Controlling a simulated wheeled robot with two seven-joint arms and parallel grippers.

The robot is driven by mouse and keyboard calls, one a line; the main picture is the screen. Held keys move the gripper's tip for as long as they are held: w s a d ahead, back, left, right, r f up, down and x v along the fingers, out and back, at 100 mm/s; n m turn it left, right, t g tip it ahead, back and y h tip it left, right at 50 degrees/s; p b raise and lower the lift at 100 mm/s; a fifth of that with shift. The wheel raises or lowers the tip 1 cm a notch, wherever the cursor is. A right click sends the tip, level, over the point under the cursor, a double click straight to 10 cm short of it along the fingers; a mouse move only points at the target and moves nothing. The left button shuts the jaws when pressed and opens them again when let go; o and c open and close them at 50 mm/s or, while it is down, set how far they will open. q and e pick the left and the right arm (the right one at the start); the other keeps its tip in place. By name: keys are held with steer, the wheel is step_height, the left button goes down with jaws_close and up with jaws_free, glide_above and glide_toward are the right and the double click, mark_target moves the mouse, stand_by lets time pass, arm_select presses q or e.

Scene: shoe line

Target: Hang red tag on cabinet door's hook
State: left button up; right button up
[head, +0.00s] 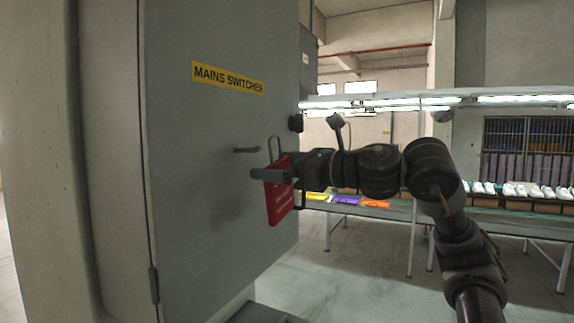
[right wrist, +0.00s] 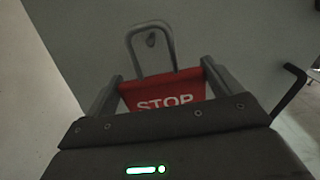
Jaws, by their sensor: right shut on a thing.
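The red tag (head: 279,192) with a grey wire loop (head: 274,149) on top hangs upright in my right gripper (head: 272,175). The gripper is shut on the tag's upper part. In the right wrist view the tag (right wrist: 165,91) reads STOP, and its lower part is hidden by the gripper body. The cabinet door's grey hook (head: 246,150) sticks out below the yellow label. In the head view the loop stands just right of the hook's tip, apart from it. My left gripper is out of view.
The grey cabinet door (head: 205,210) carries a yellow MAINS SWITCHES label (head: 228,78). A black handle (right wrist: 290,94) sticks out right of the gripper in the right wrist view. A shelf line with shoes (head: 520,189) and colored items (head: 345,200) stands behind my right arm.

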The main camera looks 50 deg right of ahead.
mark_target(239, 169)
steer(key=shift+w+a, duration=0.2)
steer(key=shift+w, duration=0.5)
steer(key=shift+f+x, duration=0.1)
steer(key=shift+x, duration=0.95)
steer(key=shift+f+x, duration=0.15)
steer(key=shift+x, duration=0.9)
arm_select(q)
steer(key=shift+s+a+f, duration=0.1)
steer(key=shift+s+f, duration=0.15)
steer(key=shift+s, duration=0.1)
arm_select(e)
steer(key=shift+w+a+f, duration=0.2)
steer(key=shift+w+f, duration=0.35)
steer(key=shift+w, duration=0.1)
steer(key=o, duration=1)
steer(key=shift+s, duration=0.1)
